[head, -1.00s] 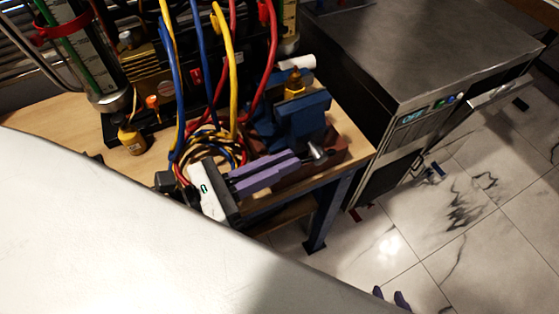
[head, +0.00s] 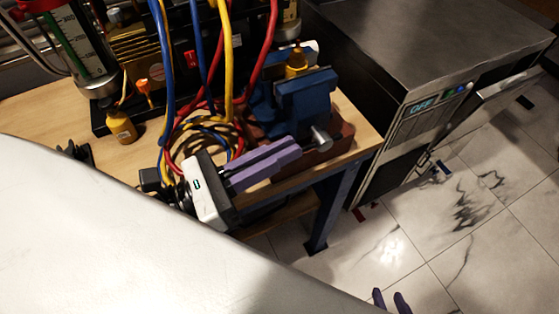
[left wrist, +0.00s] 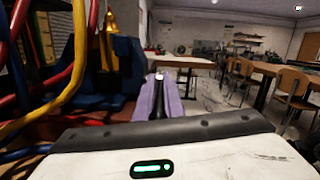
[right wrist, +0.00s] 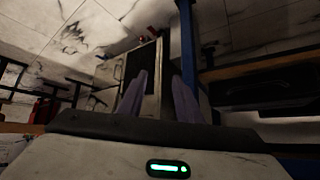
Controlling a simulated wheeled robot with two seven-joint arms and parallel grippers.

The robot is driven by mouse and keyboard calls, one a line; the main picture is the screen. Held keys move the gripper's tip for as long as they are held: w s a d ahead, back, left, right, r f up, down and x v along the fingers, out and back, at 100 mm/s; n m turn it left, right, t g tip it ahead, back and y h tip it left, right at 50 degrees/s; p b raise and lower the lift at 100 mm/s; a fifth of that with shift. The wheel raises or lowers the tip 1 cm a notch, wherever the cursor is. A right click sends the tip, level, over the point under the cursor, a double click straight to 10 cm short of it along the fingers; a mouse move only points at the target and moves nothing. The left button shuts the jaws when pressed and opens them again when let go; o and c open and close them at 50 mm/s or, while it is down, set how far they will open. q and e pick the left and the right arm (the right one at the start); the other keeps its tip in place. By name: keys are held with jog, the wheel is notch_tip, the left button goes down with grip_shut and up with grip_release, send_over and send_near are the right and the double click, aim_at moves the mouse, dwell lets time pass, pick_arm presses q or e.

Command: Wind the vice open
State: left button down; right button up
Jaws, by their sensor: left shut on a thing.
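The blue vice (head: 305,88) stands on a reddish-brown base at the bench's front right corner. Its metal screw end and handle (head: 320,138) point out toward the front. My left gripper (head: 298,146) reaches in from the left, its purple fingers shut at the handle. In the left wrist view, the fingers (left wrist: 160,90) lie close together around a dark bar with a bright metal end, and the vice (left wrist: 125,68) stands to their left. My right gripper (head: 391,299) shows only its fingertips at the bottom edge; in the right wrist view its fingers (right wrist: 160,92) are apart and empty.
Blue, yellow and red hoses (head: 212,70) hang left of the vice, close to my left gripper. A small yellow bottle (head: 122,127) stands on the wooden bench (head: 60,104). A steel cabinet (head: 420,45) with an OFF display stands right. Marble floor is free in front.

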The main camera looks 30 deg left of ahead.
pick_arm(q)
jog(key=f+t+b, duration=0.1)
jog(key=b, duration=0.2)
jog(key=shift+f+h+b, duration=0.15)
jog(key=shift+h+b, duration=0.15)
jog(key=shift+h, duration=0.1)
jog(key=shift+b, duration=0.3)
jog(key=shift+r, duration=0.2)
jog(key=shift+a, duration=0.1)
jog(key=c, duration=1.9)
grip_release()
jog(key=shift+o, duration=0.2)
jog(key=shift+s+f, duration=0.1)
